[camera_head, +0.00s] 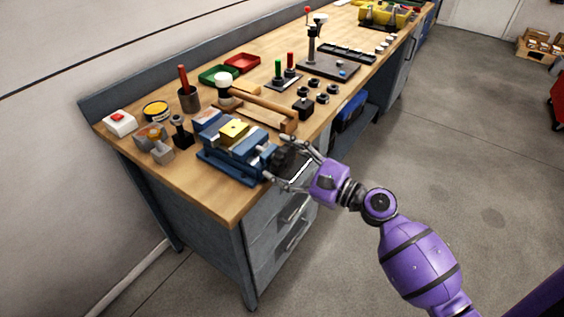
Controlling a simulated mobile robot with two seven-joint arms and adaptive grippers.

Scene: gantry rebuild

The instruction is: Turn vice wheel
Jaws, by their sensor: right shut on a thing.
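A blue vice (235,152) stands on the wooden workbench near its front edge. A small yellow block (233,131) sits in the vice between its jaws. The vice wheel (281,158) is dark and faces the front of the bench, largely covered by my fingers. My right gripper (288,164) comes in from the right and is shut on the vice wheel, with fingers on its upper and lower sides. The wheel's exact angle is hard to tell. My left gripper is not in view.
A red-button box (118,122) is at the left end. A drill-press-like stand (312,50) is further along. Open floor (470,160) lies in front of the bench.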

